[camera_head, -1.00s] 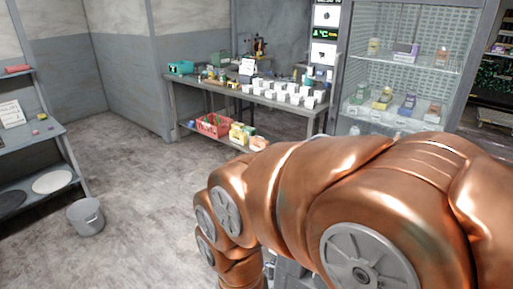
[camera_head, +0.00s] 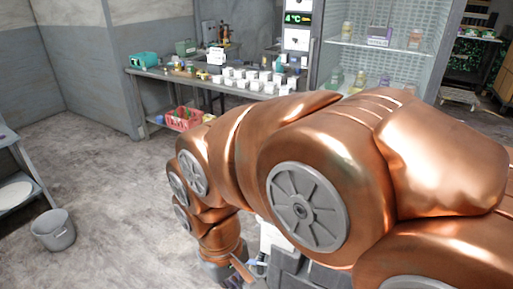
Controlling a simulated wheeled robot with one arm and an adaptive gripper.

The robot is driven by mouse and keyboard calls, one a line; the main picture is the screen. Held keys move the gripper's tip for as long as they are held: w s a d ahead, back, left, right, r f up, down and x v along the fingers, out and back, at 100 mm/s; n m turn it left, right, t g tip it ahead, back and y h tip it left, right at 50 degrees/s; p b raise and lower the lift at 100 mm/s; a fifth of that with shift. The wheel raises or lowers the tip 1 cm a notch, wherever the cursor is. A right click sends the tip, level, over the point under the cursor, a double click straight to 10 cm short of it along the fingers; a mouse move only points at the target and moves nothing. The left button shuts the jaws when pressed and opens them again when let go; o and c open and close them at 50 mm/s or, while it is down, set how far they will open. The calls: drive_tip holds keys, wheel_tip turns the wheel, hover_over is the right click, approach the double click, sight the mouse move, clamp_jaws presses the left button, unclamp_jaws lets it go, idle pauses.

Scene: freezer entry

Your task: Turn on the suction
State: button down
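No part that I can clearly identify as a suction control shows in this view. A panel with a green temperature display (camera_head: 297,19) and white plates stands beside the glass-fronted cabinet. My copper-coloured arm fills the lower right and hides much of the floor and cabinet base. My gripper (camera_head: 240,274) is only partly visible at the bottom edge, below the wrist. Its fingers are too small and cut off to tell whether they are open or shut. A grey box-like unit (camera_head: 300,272) is partly visible beside it, mostly hidden by the arm.
A workbench (camera_head: 150,73) at the back holds several white boxes and a teal case (camera_head: 145,60). A red crate (camera_head: 183,118) sits on its lower shelf. A grey bucket (camera_head: 54,230) and a shelf (camera_head: 28,180) are at left. The floor between is clear.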

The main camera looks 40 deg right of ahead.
drive_tip(key=w+d+r+m+h, duration=0.1)
drive_tip(key=w+d+r+h, duration=0.1)
drive_tip(key=w+d, duration=0.65)
drive_tip(key=w+d+r+m+t+h+b, duration=0.15)
drive_tip(key=w+d, duration=0.25)
drive_tip(key=w, duration=1)
drive_tip(key=w+d+r+m+h, duration=0.15)
drive_tip(key=w+d, duration=0.45)
drive_tip(key=w, duration=0.6)
drive_tip(key=w+d+f+m+h, duration=0.1)
drive_tip(key=w+d+f+m, duration=0.1)
drive_tip(key=w+d, duration=0.2)
drive_tip(key=w+d+f+m+g+h, duration=0.1)
drive_tip(key=w+d+f+m+h, duration=0.1)
drive_tip(key=d, duration=0.9)
drive_tip(key=w+d+f+m+g+h, duration=0.1)
drive_tip(key=w+d+f+m+h, duration=0.1)
drive_tip(key=w+d, duration=0.5)
drive_tip(key=shift+d+f+m+b, duration=0.25)
drive_tip(key=shift+m+b, duration=0.2)
drive_tip(key=shift+m, duration=0.45)
